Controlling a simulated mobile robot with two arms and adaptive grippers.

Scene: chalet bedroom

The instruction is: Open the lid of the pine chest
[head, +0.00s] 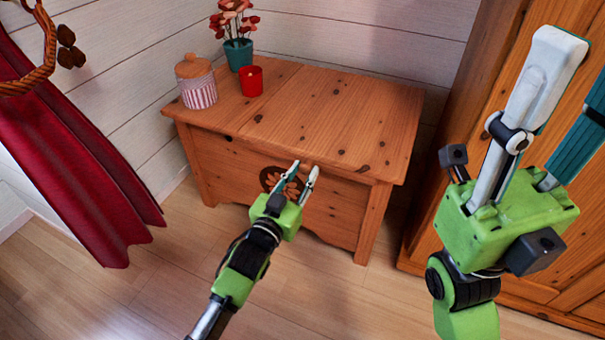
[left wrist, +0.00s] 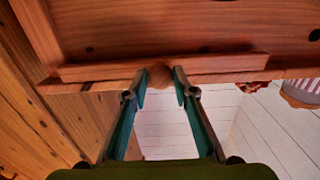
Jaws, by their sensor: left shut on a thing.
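The pine chest (head: 215,160) stands against the plank wall, a dark carved flower on its front. Its lid (head: 330,115) lies flat and closed. My left gripper (head: 301,171) is at the middle of the lid's front edge. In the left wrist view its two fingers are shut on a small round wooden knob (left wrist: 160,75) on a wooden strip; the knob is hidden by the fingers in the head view. My right gripper (head: 583,75) is raised at the right, close to the camera, its fingers apart and empty.
On the left of the chest top stand a striped jar with a wooden lid (head: 197,88), a red cup (head: 251,80) and a teal pot of red flowers (head: 238,54). A red curtain (head: 75,150) hangs left. A wooden cabinet (head: 465,90) stands right. Floor in front is clear.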

